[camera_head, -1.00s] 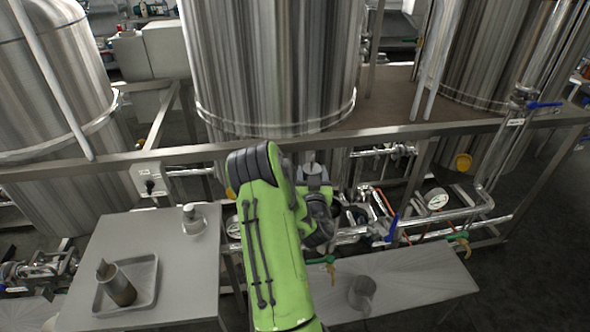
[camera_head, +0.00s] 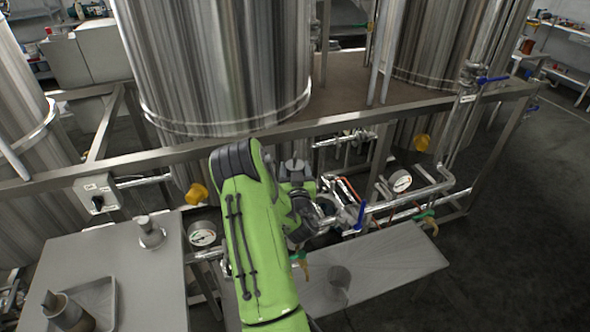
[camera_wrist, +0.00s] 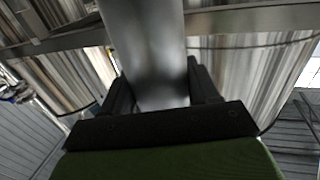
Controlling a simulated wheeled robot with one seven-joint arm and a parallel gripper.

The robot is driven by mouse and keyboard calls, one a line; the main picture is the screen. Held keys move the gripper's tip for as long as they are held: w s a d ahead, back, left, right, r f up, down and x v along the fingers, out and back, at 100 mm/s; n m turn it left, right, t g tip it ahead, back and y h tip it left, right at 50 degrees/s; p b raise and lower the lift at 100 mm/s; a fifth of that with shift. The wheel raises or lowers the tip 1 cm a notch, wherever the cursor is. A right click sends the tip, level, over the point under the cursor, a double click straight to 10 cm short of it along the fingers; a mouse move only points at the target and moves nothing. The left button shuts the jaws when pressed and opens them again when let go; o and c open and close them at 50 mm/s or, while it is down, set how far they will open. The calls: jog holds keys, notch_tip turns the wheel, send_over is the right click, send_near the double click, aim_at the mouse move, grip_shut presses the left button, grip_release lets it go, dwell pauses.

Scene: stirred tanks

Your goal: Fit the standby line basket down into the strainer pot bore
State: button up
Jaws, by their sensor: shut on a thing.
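In the wrist view my gripper (camera_wrist: 155,80) is shut on a smooth grey, tube-like body (camera_wrist: 153,40), which I take to be the basket. It fills the space between the black fingers and runs out of the top of the picture. In the head view my green arm hides most of the gripper; a small grey part (camera_head: 295,166) shows just past the arm, in front of the pipework. I cannot tell the strainer pot or its bore for certain.
A frame rail (camera_head: 350,117), gauges (camera_head: 401,181), and a blue-handled valve (camera_head: 361,215) crowd the space ahead. Floor at right is clear.

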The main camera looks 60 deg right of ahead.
jog(key=shift+f+b, duration=0.95)
jog(key=shift+f, duration=0.45)
dwell(0.5)
jog(key=shift+f+b, duration=0.3)
jog(key=shift+f, duration=0.1)
notch_tip(320, 180, down, 8)
jog(key=b, duration=0.7)
dwell(2.0)
jog(key=shift+r, duration=0.15)
jog(key=shift+r+p, duration=3.7)
jog(key=shift+r, duration=0.2)
